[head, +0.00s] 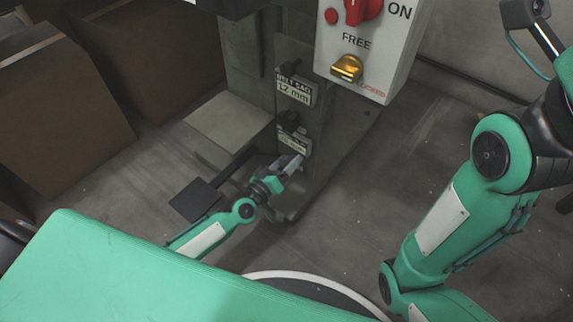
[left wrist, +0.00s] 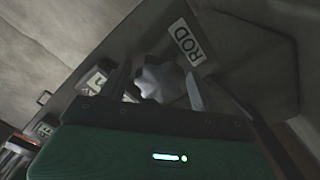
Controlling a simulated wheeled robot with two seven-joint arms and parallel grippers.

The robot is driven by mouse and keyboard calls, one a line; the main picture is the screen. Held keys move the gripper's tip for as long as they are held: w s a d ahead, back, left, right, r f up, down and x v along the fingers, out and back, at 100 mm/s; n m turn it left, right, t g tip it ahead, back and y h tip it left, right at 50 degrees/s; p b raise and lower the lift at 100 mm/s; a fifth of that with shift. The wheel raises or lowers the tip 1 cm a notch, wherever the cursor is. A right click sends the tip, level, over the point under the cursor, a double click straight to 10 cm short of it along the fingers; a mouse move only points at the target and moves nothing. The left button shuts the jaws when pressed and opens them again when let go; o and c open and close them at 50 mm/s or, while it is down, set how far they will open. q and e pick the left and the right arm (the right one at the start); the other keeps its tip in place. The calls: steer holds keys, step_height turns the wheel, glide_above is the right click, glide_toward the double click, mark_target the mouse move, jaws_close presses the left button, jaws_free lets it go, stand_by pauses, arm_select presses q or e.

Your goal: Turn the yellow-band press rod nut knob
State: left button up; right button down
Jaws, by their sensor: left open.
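A grey lobed knob (left wrist: 160,80) shows in the left wrist view beside a white label reading ROD (left wrist: 186,42). My left gripper (left wrist: 158,88) is open, with one finger on either side of the knob. I cannot tell whether the fingers touch it. In the head view my left gripper (head: 290,166) is low at the front of the grey press column (head: 330,150), and it hides the rod knob there. No yellow band shows clearly in either view. My right gripper is not in view; my right arm is on the right of the head view.
Two dark knobs, an upper one (head: 289,85) and a lower one (head: 289,121), sit above my gripper; a label reads 12 mm (head: 293,93). A white control box (head: 378,60) with a red switch (head: 362,10) and yellow switch (head: 347,68) hangs above. Cardboard boxes (head: 60,100) stand left.

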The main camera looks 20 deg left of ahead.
arm_select(q)
steer(key=c, duration=1)
